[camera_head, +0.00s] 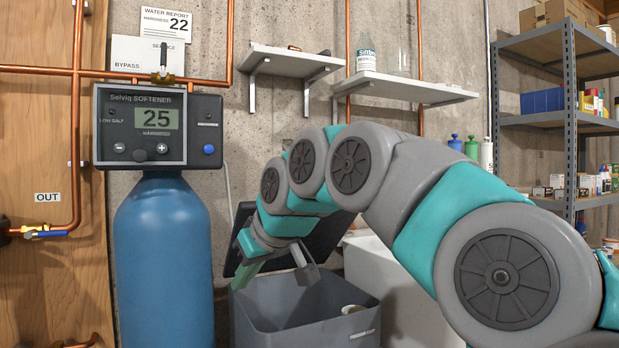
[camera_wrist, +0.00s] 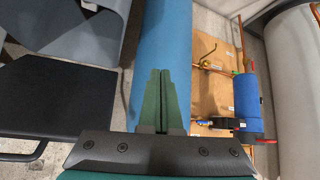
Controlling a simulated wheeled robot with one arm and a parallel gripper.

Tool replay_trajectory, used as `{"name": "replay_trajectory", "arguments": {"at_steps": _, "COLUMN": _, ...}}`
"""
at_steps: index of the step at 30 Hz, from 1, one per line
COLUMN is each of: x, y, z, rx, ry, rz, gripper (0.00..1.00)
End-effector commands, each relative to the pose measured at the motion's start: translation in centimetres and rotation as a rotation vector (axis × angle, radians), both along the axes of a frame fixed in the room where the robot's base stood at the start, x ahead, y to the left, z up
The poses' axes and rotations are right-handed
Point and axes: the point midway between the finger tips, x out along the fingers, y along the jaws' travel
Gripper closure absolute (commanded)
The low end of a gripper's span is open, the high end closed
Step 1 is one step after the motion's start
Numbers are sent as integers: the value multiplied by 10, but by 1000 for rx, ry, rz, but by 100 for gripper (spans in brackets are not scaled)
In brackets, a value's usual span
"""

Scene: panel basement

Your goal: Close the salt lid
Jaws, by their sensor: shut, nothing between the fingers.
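The salt bin is a grey open-topped tub (camera_head: 305,315) standing right of the blue tank in the head view. Its dark lid (camera_head: 325,237) stands raised and tilted at the back of the tub, partly hidden behind my arm. In the wrist view the dark lid (camera_wrist: 55,115) fills the left side, with grey bin surface (camera_wrist: 35,25) above it. My gripper (camera_head: 245,272) is by the left side of the raised lid, over the tub's left rim. In the wrist view its green fingers (camera_wrist: 162,95) are together and empty, with the blue tank behind them. I cannot tell whether they touch the lid.
The blue softener tank (camera_head: 165,265) with its control head (camera_head: 155,130) stands close left of the tub. Copper pipes (camera_head: 75,130) run along the wall at left. Wall shelves (camera_head: 405,87) are above, and a metal rack (camera_head: 568,120) stands at right.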

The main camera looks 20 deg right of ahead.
Motion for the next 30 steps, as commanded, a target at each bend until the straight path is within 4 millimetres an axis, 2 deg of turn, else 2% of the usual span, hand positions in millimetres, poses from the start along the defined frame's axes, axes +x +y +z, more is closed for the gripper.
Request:
{"name": "replay_trajectory", "arguments": {"at_steps": 1, "x": 15, "y": -8, "z": 25, "rx": 15, "ry": -50, "rz": -8, "gripper": 100}}
{"name": "replay_trajectory", "arguments": {"at_steps": 6, "x": 50, "y": -46, "z": 94, "rx": 60, "ry": -204, "rz": -46, "gripper": 100}}
{"name": "replay_trajectory", "arguments": {"at_steps": 12, "x": 77, "y": -111, "z": 160, "rx": 102, "ry": -367, "rz": -136, "gripper": 100}}
{"name": "replay_trajectory", "arguments": {"at_steps": 15, "x": 84, "y": -145, "z": 184, "rx": 117, "ry": -433, "rz": -190, "gripper": 100}}
{"name": "replay_trajectory", "arguments": {"at_steps": 18, "x": 87, "y": -175, "z": 200, "rx": 126, "ry": -484, "rz": -238, "gripper": 100}}
{"name": "replay_trajectory", "arguments": {"at_steps": 22, "x": 88, "y": -199, "z": 210, "rx": 128, "ry": -521, "rz": -280, "gripper": 100}}
{"name": "replay_trajectory", "arguments": {"at_steps": 25, "x": 88, "y": -208, "z": 213, "rx": 128, "ry": -533, "rz": -295, "gripper": 100}}
{"name": "replay_trajectory", "arguments": {"at_steps": 30, "x": 99, "y": -208, "z": 211, "rx": 130, "ry": -534, "rz": -295, "gripper": 100}}
